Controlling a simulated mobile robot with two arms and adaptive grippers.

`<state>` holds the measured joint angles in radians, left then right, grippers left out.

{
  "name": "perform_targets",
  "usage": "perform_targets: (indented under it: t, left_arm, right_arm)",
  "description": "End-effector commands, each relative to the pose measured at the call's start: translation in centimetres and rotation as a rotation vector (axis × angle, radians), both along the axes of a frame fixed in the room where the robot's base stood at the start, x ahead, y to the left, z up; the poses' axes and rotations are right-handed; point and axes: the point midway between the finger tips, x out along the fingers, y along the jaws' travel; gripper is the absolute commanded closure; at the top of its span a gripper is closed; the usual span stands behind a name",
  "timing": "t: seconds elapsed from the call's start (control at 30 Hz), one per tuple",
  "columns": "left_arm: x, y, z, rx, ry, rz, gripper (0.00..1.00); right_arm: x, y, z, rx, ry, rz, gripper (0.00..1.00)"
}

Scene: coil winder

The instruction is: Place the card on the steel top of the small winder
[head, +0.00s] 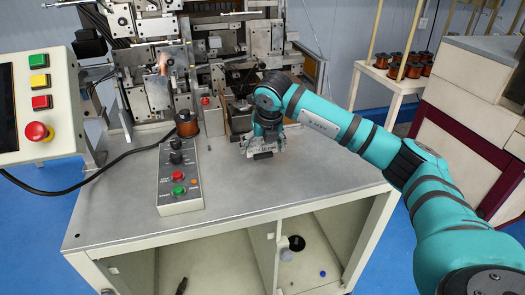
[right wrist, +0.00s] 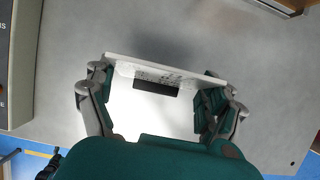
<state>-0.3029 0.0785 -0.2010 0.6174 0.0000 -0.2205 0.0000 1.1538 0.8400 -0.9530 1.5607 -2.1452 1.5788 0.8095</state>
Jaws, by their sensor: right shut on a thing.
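My right gripper (head: 262,152) is over the middle of the small winder's grey steel top (head: 290,182), pointing down. In the right wrist view the gripper (right wrist: 162,95) is shut on the card (right wrist: 150,115), which is held between its two fingers. The card is white, with small print and a dark bar near its far edge. The steel top (right wrist: 65,75) shows beyond it, with a dark shadow past the card's edge. I cannot tell the exact gap between card and top. The card is hard to make out in the head view. My left gripper is not in view.
A button box (head: 180,180) lies on the top to the left, with a copper coil (head: 187,123) behind it. Winder machinery (head: 245,55) stands along the back. A control panel (head: 38,105) is at far left. The top's front right is clear.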

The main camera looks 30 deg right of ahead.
Motion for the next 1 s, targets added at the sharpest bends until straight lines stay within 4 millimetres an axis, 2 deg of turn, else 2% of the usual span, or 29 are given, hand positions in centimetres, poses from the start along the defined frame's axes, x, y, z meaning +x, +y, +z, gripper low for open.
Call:
perform_targets:
  t: [0.13,0.33,0.7,0.73,0.8,1.0]
  left_arm:
    - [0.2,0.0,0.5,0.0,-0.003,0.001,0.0]
    - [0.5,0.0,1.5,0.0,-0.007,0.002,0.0]
    - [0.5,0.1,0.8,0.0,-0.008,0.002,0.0]
    - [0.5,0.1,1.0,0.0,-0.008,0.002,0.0]
    - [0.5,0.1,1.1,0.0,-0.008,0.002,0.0]
    - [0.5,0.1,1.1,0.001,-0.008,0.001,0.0]
  right_arm:
    - [0.1,-0.1,-0.8,0.0,0.002,0.002,0.46]
    - [0.1,-0.1,-3.3,0.0,0.002,0.0,0.46]
    - [0.1,-0.1,-4.1,0.001,-0.001,0.0,0.46]
    - [0.1,-0.1,-3.9,0.001,-0.001,0.0,0.1]
    - [0.1,-0.1,-3.8,0.001,-0.001,0.0,0.01]
    - [0.1,-0.1,-3.8,0.001,0.0,0.0,0.0]
